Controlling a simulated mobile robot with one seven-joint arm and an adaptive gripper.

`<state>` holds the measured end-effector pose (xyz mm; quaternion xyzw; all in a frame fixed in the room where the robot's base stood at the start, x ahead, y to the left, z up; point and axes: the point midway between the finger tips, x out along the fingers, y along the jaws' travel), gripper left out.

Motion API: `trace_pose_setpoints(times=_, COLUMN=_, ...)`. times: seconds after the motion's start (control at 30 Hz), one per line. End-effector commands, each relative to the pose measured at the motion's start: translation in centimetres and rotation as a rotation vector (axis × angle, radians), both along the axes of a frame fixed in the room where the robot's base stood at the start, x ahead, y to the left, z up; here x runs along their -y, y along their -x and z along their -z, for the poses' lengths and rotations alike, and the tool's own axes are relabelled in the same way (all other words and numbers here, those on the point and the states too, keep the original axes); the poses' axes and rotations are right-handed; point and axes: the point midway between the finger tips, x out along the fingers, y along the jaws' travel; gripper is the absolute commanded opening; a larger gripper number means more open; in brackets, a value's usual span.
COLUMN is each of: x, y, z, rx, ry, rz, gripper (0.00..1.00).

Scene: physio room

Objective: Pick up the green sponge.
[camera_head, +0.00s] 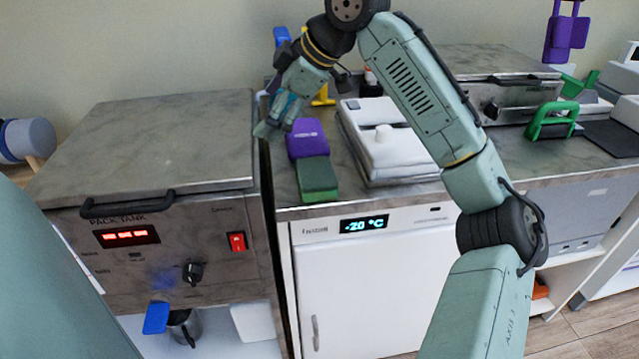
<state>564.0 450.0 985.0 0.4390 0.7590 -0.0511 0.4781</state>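The green sponge (318,181) lies flat at the front edge of the counter, above the white fridge unit. It is a block with a darker top and a brighter green front side. A similar purple block (307,139) sits directly behind it. My gripper (272,123) hangs pointing down to the left of the purple block and farther back than the green sponge, near the side of the pack tank. It is apart from the green sponge in the picture. The fingers are small and seen at an angle, so their opening is unclear.
The steel pack tank (160,130) stands on the left, close beside my gripper. A white lidded container (392,150) is right of the sponges. Blue and yellow items (322,96) are partly hidden behind my wrist. A green-handled object (552,121) stands farther right.

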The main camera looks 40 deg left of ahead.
Motion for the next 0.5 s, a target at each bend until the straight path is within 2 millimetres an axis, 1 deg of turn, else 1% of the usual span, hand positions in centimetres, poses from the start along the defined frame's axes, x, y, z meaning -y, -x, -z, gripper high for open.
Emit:
trace_pose_setpoints(times=0.03, x=3.2, y=-1.6, z=0.3, rx=-0.006, ry=0.108, rz=-0.007, gripper=0.91)
trace_pose_setpoints(times=0.1, x=7.2, y=-2.6, z=0.2, rx=-0.032, ry=0.228, rz=-0.041, gripper=0.95)
trace_pose_setpoints(times=0.2, x=11.2, y=-3.2, z=-0.5, rx=-0.066, ry=0.337, rz=-0.083, gripper=1.0)
trace_pose_setpoints(times=0.3, x=13.2, y=-3.2, z=-0.8, rx=-0.088, ry=0.387, rz=-0.109, gripper=1.0)
trace_pose_setpoints(times=0.33, x=13.4, y=-3.1, z=-0.6, rx=-0.092, ry=0.393, rz=-0.115, gripper=1.0)
trace_pose_setpoints(times=0.4, x=13.5, y=-2.9, z=0.3, rx=-0.098, ry=0.401, rz=-0.121, gripper=1.0)
trace_pose_setpoints(times=0.5, x=13.1, y=-2.4, z=1.9, rx=-0.097, ry=0.402, rz=-0.123, gripper=1.0)
